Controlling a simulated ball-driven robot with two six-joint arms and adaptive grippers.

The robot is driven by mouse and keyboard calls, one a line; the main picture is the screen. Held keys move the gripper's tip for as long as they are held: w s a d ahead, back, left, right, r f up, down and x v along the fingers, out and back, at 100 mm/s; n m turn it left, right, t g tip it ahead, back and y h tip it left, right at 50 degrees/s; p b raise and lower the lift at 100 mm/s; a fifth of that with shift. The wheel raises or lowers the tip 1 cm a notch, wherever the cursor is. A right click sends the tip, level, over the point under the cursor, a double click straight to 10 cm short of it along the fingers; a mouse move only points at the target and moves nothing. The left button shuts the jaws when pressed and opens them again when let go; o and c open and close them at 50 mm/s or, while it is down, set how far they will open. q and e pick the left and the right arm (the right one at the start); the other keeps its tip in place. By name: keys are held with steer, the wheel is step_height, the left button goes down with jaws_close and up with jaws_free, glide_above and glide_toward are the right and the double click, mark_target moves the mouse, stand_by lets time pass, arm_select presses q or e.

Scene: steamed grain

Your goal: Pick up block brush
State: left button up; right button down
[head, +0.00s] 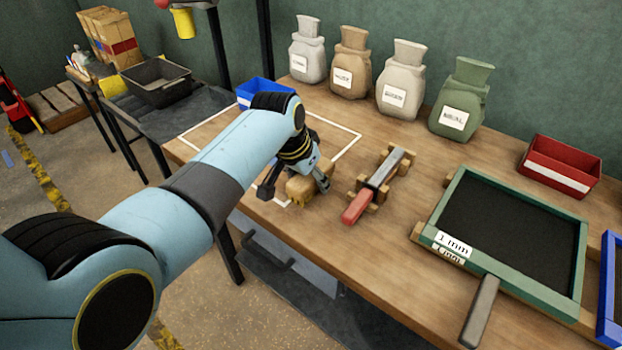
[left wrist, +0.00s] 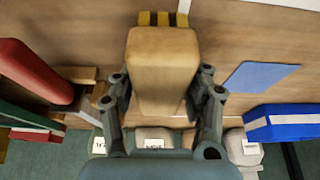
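The block brush (head: 303,190) is a tan wooden block on the workbench, near its front edge. In the left wrist view the block brush (left wrist: 162,62) lies between my fingers, with yellow and dark tufts at its far end. My left gripper (head: 294,184) is above it, pointing down, with its fingers spread on either side. It also shows in the left wrist view (left wrist: 160,98), open. The fingers are close to the block's sides; firm contact does not show. My right gripper is in neither view.
A red-handled tool (head: 358,206) on a wooden rest lies just right of the brush. A green-framed sieve (head: 452,207) is farther right. A blue bin (head: 246,100) and several labelled sacks (head: 352,72) stand behind.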

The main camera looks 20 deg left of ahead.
arm_select(q)
steer(key=c, duration=0.8)
steer(key=shift+r, duration=0.1)
